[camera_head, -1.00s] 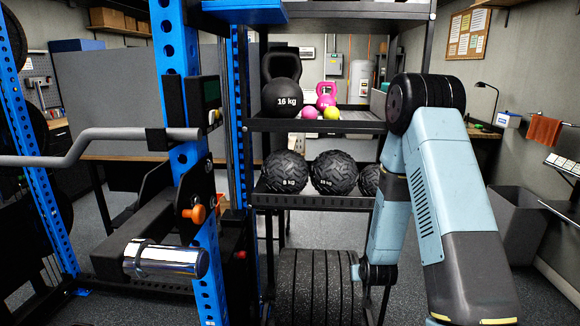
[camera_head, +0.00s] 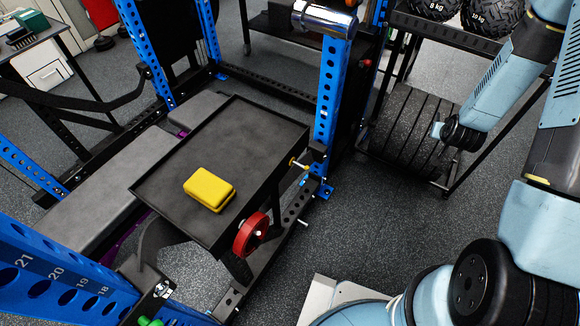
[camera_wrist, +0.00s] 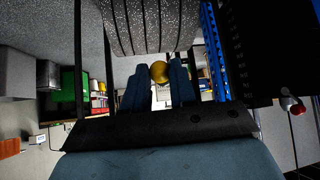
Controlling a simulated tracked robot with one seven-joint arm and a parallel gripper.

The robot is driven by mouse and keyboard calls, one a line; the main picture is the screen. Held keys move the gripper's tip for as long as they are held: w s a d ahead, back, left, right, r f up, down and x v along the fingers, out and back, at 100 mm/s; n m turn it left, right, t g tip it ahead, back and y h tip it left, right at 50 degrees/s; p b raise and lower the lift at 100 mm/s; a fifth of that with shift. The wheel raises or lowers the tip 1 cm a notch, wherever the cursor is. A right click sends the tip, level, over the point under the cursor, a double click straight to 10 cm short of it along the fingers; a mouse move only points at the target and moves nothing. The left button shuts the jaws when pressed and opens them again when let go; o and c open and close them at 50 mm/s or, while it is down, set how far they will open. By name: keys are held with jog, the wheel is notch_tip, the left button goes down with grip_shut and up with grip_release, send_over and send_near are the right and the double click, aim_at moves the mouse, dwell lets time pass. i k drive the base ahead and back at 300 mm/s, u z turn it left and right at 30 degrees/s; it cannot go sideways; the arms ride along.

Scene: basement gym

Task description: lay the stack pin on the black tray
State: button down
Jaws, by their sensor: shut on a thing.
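The black tray (camera_head: 255,130) lies across the blue rack in the middle of the head view, with a yellow block (camera_head: 209,188) on its near part. The rest of the tray top is bare. My gripper (camera_wrist: 158,74) shows only in the wrist view, its two fingers shut on a yellow round-ended thing, which I take for the stack pin (camera_wrist: 159,70). The rest of the pin is hidden or too dark to make out.
A blue upright (camera_head: 334,90) stands at the tray's far right corner. A red disc (camera_head: 251,235) sits below its near right edge. A grey bench (camera_head: 90,190) runs on the left. Floor between is clear.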

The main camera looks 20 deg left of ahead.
aim_at(243, 157)
jog(key=u, duration=0.4)
jog(key=k, duration=1.3)
